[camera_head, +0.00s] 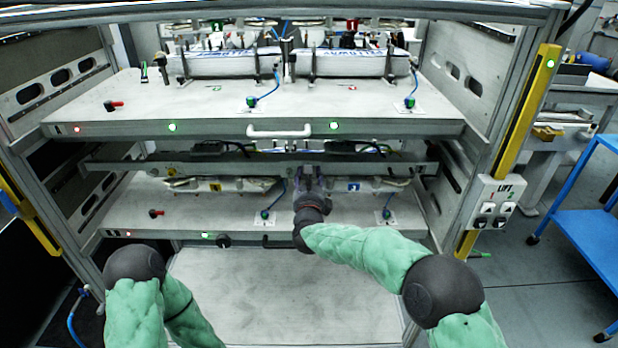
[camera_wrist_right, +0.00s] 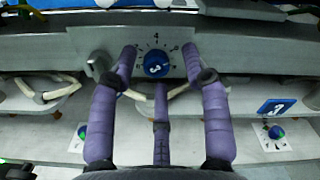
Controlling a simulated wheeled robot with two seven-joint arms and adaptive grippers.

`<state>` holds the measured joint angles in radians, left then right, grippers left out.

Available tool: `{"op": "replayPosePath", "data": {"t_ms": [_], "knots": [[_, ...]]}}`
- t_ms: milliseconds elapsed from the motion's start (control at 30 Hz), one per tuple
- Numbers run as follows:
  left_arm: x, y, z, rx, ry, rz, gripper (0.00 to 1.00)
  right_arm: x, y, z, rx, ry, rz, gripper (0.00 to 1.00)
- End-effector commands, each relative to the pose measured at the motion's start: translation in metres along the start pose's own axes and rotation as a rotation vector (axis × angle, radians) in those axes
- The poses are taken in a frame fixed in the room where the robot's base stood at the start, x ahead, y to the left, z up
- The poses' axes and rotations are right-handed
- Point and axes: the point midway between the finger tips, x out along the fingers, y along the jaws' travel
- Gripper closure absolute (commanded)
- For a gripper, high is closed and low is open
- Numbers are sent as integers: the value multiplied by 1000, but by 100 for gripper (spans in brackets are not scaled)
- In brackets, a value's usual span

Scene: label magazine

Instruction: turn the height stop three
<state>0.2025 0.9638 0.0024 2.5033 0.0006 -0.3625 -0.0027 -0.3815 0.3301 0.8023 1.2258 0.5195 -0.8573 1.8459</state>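The height stop, a round blue knob (camera_wrist_right: 156,65) with a white mark that looks like a 3, sits on a grey rail between two shelf levels. A printed scale with numerals surrounds it. In the head view the knob is hidden behind my right gripper (camera_head: 309,180). In the wrist view my right gripper (camera_wrist_right: 160,62) is open, its purple fingers spread. Two fingertips are at the left and right of the knob, apart from it, and the third finger is below it. I cannot tell the exact depth gap. My left gripper is not in view; only its arm shows at lower left.
The upper shelf (camera_head: 220,118) with a white handle (camera_head: 279,131) is above the gripper. The lower shelf (camera_head: 130,207) is below, with cables and small fittings. A grey lever (camera_wrist_right: 98,66) is left of the knob. A lift switch box (camera_head: 494,204) is at right.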

Motion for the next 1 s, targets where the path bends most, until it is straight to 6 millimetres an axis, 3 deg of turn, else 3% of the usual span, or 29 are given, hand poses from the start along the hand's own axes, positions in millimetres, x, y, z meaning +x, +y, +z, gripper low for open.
{"op": "replayPosePath", "data": {"t_ms": [333,800,1000], "knots": [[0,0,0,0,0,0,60,-15,0,2,0,-3,2,52],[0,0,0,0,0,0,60,-92,0,1,-1,-2,1,52],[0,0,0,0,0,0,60,-114,0,1,0,-1,1,52]]}}
